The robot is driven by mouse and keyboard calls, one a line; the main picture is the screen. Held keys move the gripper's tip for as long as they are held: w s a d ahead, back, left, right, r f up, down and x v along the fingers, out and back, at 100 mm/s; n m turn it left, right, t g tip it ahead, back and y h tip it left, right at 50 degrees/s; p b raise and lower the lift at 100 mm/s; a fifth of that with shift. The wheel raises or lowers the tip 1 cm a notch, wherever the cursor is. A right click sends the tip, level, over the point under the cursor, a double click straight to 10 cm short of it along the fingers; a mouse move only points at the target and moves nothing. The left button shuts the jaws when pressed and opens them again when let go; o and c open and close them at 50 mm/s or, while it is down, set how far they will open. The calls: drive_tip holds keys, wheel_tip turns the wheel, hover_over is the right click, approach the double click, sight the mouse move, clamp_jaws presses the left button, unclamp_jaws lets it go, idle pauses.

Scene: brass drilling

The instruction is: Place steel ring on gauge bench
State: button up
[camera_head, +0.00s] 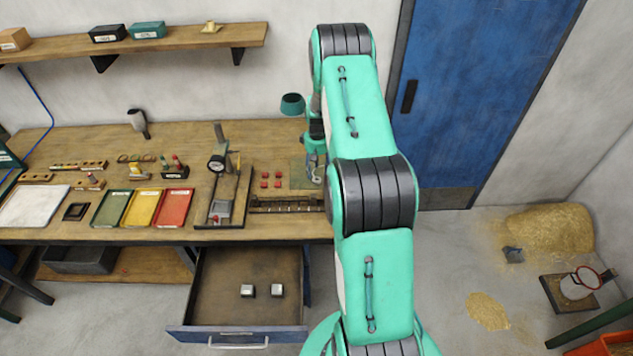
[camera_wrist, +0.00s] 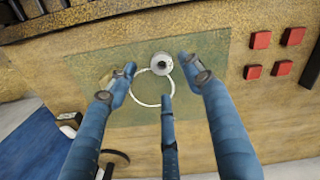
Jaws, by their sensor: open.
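A thin pale steel ring (camera_wrist: 143,104) shows in the wrist view over the green mat (camera_wrist: 95,60). A small round metal piece (camera_wrist: 162,65) is at its far edge; I cannot tell if they touch. My gripper (camera_wrist: 157,78) is open, its fingers spread around the ring and not closed on it. In the head view my gripper (camera_head: 314,172) is low over the right end of the wooden workbench (camera_head: 180,135), above the mat (camera_head: 300,172). A dial gauge stand (camera_head: 217,165) stands on this bench. The ring is not clear in the head view.
Several red blocks (camera_head: 271,180) lie left of the mat, and a dark slotted rail (camera_head: 285,205) runs along the front. Green, yellow and red trays (camera_head: 143,207) are further left. An open drawer (camera_head: 245,315) below holds two metal blocks. A blue door (camera_head: 480,90) is at right.

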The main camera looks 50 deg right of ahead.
sight(317, 179)
drive_tip(key=shift+w+f+p, duration=0.15)
drive_tip(key=shift+f+p, duration=0.3)
drive_tip(key=shift+f, duration=2.15)
clamp_jaws()
